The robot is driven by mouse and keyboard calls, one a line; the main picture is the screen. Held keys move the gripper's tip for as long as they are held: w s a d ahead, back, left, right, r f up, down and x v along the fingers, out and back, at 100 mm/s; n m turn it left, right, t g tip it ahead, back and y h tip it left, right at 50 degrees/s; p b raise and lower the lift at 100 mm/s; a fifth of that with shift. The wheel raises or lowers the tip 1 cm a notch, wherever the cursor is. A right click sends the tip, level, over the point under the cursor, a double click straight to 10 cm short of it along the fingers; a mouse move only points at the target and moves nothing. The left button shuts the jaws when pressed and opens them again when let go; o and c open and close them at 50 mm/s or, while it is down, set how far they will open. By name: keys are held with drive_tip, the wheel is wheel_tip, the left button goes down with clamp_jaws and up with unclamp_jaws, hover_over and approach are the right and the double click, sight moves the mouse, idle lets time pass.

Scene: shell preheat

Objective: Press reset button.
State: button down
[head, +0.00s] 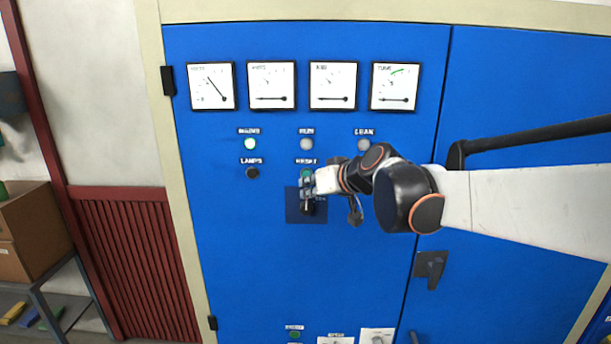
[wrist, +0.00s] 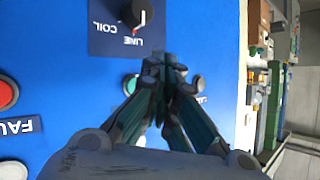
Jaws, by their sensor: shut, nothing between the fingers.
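The reset button, a small green button (head: 307,173), sits on the blue cabinet front under a small label that seems to read RESET. My gripper (head: 308,188) is right at it in the head view and covers part of it. In the wrist view a green button (wrist: 130,85) shows just left of the fingers, partly hidden. My gripper (wrist: 163,62) is shut and empty, fingertips together, pointing toward the panel beside the button. I cannot tell whether the fingers touch the panel.
A black knob (wrist: 136,13) on a dark LINE COIL plate (head: 293,211) is close to the fingers. A black button (head: 252,172) under LAMPS is to the left. A red button (wrist: 6,93) by FAULT shows in the wrist view. Gauges (head: 272,85) are above.

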drive_tip(key=s, duration=0.3)
drive_tip(key=shift+s+a, duration=0.1)
drive_tip(key=shift+s, duration=0.3)
idle(0.4)
drive_tip(key=s+d+f+m+g+h+b, duration=0.1)
drive_tip(key=s+d+f+b, duration=0.5)
drive_tip(key=f, duration=1)
drive_tip(key=s+d+f+m+g+h+b, duration=0.1)
drive_tip(key=s+d+f+b, duration=0.5)
drive_tip(key=s+f+b, duration=0.7)
drive_tip(key=s+d+f+m+g+h+b, duration=0.1)
drive_tip(key=s+d+f+m+h+b, duration=0.1)
drive_tip(key=s+d+f+h+b, duration=0.3)
drive_tip(key=s+d+f+b, duration=0.1)
drive_tip(key=s+f+b, duration=0.1)
drive_tip(key=f+b, duration=0.3)
drive_tip(key=s+f+b, duration=0.2)
drive_tip(key=f+b, duration=0.4)
drive_tip(key=f, duration=0.3)
drive_tip(key=shift+s+d, duration=0.35)
drive_tip(key=shift+d, duration=0.05)
